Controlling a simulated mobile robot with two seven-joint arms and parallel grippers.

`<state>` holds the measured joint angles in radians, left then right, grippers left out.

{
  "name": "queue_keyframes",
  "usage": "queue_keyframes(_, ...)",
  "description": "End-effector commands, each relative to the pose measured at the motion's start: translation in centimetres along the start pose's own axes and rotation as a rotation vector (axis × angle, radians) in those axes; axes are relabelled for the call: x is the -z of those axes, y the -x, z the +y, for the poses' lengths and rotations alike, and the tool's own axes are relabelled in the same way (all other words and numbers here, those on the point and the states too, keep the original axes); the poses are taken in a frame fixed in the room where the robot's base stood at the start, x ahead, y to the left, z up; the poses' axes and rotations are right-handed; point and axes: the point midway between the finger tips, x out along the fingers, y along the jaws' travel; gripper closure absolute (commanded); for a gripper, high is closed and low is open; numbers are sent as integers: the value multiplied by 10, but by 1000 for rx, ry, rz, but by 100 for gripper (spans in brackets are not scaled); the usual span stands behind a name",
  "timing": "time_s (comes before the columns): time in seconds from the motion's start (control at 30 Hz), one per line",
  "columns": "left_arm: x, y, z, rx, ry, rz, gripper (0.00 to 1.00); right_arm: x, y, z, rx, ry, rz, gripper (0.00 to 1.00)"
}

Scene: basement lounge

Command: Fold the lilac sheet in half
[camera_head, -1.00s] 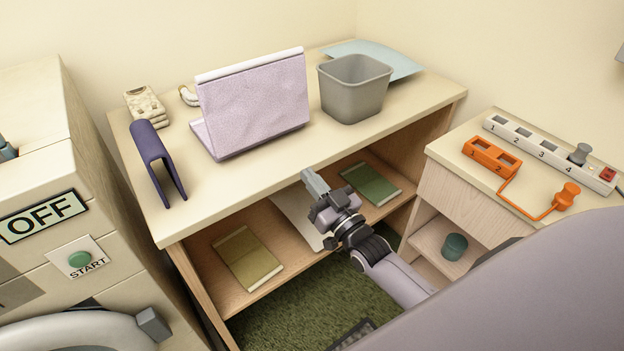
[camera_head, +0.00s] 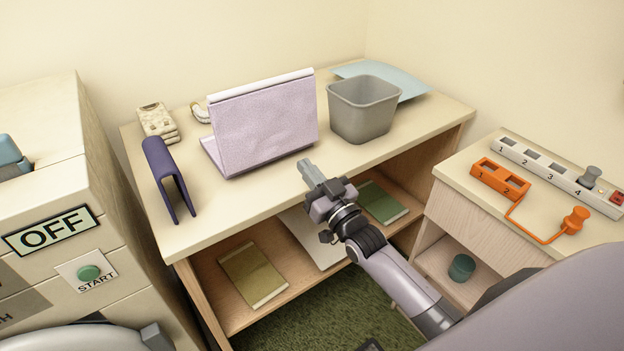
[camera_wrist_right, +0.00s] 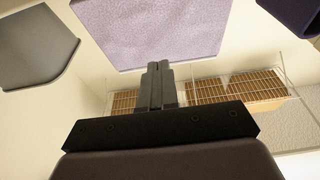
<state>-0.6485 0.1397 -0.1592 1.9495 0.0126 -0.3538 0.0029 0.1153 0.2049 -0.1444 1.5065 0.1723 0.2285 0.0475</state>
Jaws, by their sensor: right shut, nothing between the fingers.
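The lilac sheet (camera_head: 265,127) is on the desk, bent like an open laptop. One panel stands tilted up with a white strip along its top edge, and the other lies low behind it, mostly hidden. My right gripper (camera_head: 308,168) is shut and empty, just in front of the sheet's lower right corner and apart from it. In the right wrist view, the shut fingers (camera_wrist_right: 159,75) point toward the sheet (camera_wrist_right: 150,30). My left gripper is not in view.
A grey bin (camera_head: 361,112) stands close to the right of the sheet, with a pale blue sheet (camera_head: 405,83) behind it. A purple bent piece (camera_head: 166,172) and a beige stack (camera_head: 157,121) are on the left. The desk's front strip (camera_head: 240,205) is clear.

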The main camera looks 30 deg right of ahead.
Motion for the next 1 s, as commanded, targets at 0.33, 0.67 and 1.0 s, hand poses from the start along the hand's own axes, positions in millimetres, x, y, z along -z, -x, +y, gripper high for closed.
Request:
queue_keyframes(0.33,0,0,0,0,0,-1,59,4,-5,0,0,0,0,100)
queue_keyframes(0.67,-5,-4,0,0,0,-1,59,2,-18,0,0,0,2,100)
queue_keyframes(1.0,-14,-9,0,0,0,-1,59,1,-41,0,0,0,2,100)
